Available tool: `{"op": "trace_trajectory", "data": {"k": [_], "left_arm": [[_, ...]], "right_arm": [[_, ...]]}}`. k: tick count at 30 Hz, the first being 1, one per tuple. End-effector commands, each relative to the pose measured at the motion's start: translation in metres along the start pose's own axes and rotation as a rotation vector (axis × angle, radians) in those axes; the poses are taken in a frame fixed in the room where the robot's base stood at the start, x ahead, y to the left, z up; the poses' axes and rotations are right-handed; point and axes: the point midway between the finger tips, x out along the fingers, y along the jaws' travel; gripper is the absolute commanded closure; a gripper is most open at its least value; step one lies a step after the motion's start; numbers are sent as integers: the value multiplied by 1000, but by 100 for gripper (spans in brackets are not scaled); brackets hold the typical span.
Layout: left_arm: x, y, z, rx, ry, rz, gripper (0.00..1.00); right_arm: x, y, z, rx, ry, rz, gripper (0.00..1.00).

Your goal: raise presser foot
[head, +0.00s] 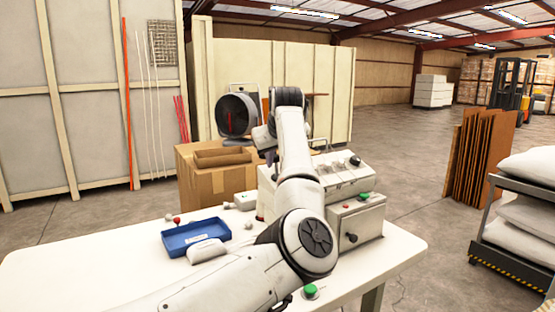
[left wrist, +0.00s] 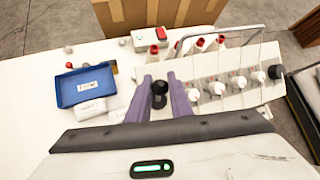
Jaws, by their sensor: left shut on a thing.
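The white sewing machine (head: 345,172) stands on the table, partly hidden behind my left arm in the head view. In the left wrist view its white body (left wrist: 232,98) carries a row of white dials and a black knob at the right end. My left gripper (left wrist: 159,76) has its purple fingers closed around a black round-ended knob (left wrist: 159,88) at the machine's left side. In the head view the left gripper (head: 269,156) is small and mostly hidden behind my arm. The presser foot itself cannot be made out. My right gripper is not in view.
A blue tray (head: 168,240) and a white block (head: 207,251) lie on the white table (head: 90,268) left of my arm. A control box (head: 367,222) with buttons sits at the right. A cardboard box (head: 196,185) stands behind. Shelved pillows (head: 520,215) stand far right.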

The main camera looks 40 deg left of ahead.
Motion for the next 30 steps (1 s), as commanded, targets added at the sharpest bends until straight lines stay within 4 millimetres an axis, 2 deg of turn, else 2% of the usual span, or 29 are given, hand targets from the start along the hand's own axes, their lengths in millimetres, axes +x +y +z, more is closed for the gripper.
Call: {"op": "trace_trajectory", "data": {"k": [7, 21, 22, 25, 30], "left_arm": [[3, 0, 3, -18, 65, 0, 100], [3, 0, 4, -24, 76, 0, 100], [3, 0, 4, -24, 76, 0, 80], [3, 0, 4, -24, 76, 0, 63], [4, 1, 3, -23, 76, 1, 62]], "right_arm": [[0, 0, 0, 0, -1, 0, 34], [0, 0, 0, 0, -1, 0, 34], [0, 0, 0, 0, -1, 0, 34], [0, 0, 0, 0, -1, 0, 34], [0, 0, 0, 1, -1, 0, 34]]}}
